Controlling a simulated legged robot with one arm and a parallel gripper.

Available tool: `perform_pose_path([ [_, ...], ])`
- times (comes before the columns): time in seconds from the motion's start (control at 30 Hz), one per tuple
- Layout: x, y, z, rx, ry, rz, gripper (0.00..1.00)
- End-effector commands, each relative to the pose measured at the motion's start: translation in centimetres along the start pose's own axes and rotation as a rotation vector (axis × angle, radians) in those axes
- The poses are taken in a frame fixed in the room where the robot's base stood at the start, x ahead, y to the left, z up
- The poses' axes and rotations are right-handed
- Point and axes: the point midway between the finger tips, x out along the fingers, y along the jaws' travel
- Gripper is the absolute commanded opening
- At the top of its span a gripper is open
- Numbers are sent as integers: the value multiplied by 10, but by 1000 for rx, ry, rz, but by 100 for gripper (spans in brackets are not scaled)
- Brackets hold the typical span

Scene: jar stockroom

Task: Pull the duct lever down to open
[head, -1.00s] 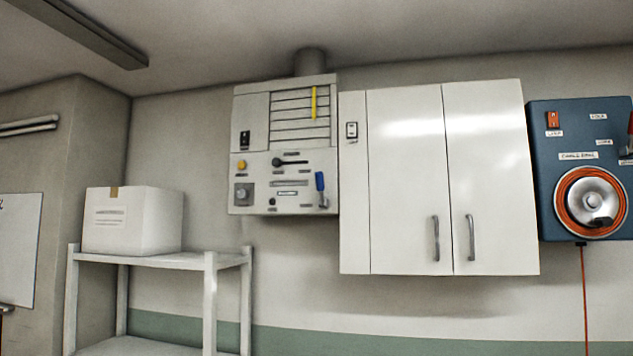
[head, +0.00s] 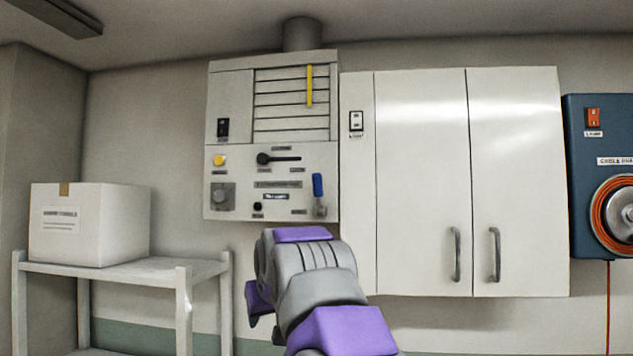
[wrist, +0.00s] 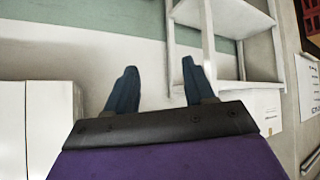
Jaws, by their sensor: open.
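The grey duct unit (head: 228,85) hangs on the wall, with a louvred vent and a control panel. A black lever (head: 280,158) on the panel points sideways to the right from its round pivot. A blue-handled lever (head: 318,186) stands upright at the panel's lower right. The labels are too small for me to read, so I cannot tell which is the duct lever. My arm rises below the panel in the head view, apart from both levers; its fingertips are hidden there. In the wrist view my gripper (wrist: 158,82) is open and empty, facing wall and shelving.
A white double-door cabinet (head: 420,180) adjoins the unit on the right. A blue cable-reel box (head: 590,160) hangs beyond it. On the left, a white shelf rack (head: 185,300) holds a white box (head: 110,225). The wall below the unit is bare.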

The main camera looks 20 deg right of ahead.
Motion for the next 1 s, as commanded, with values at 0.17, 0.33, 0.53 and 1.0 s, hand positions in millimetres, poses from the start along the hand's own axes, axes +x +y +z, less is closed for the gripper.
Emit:
perform_pose_path([
  [0.17,-20,31,-71,37,142,64,53],
  [0.33,-41,62,-120,74,271,137,53],
  [0.53,-76,93,-161,115,426,235,53],
  [1.0,-154,126,-184,174,688,420,53],
])
